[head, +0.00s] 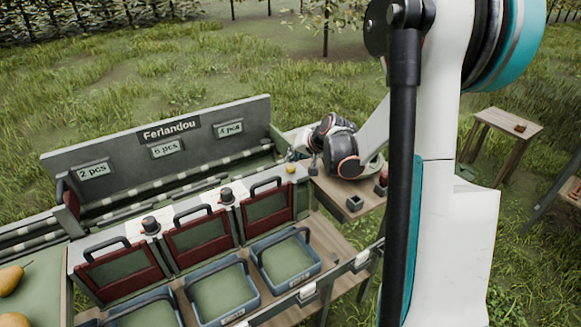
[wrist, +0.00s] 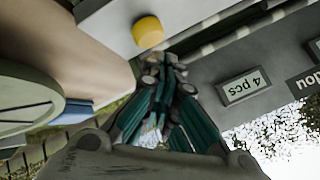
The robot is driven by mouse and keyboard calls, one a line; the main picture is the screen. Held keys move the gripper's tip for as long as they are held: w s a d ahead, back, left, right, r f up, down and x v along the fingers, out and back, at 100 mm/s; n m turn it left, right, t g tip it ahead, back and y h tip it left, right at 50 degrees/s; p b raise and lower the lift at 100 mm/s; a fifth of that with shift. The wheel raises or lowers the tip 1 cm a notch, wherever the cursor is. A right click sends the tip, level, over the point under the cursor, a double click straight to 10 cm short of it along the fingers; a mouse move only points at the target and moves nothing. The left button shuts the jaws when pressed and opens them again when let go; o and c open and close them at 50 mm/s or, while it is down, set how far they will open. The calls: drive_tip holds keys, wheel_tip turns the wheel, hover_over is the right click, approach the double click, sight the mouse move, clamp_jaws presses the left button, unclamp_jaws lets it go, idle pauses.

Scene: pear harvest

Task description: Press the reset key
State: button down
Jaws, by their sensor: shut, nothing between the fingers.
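A round yellow key (head: 290,168), which I take to be the reset key, sits at the right end of the grey sorting station. In the wrist view the yellow key (wrist: 148,32) shows whole, just beyond the fingertips and slightly left of them. My gripper (wrist: 165,65) has its green-and-dark fingers together, with nothing between them. In the head view my gripper (head: 293,155) is close by the key, reaching in from the right. A small gap seems to lie between fingertips and key; contact cannot be told for sure.
A grey back panel (head: 110,160) with "Ferlandou" and pcs labels stands behind the station. Several red-framed flaps with black handles and blue crates (head: 222,295) are in front. A dark square cup (head: 354,203) stands on the wooden shelf at right. Pears (head: 10,278) lie at the left.

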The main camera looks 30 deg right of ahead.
sight(293, 165)
drive_tip(key=shift+f+b, duration=0.35)
drive_tip(key=shift+f, duration=0.1)
drive_tip(key=shift+f+b, duration=0.35)
drive_tip(key=shift+f, duration=0.1)
idle(0.6)
drive_tip(key=shift+r, duration=0.2)
drive_tip(key=shift+r+p, duration=0.6)
drive_tip(key=shift+r, duration=0.15)
drive_tip(key=shift+r+p, duration=1.7)
drive_tip(key=shift+r, duration=0.75)
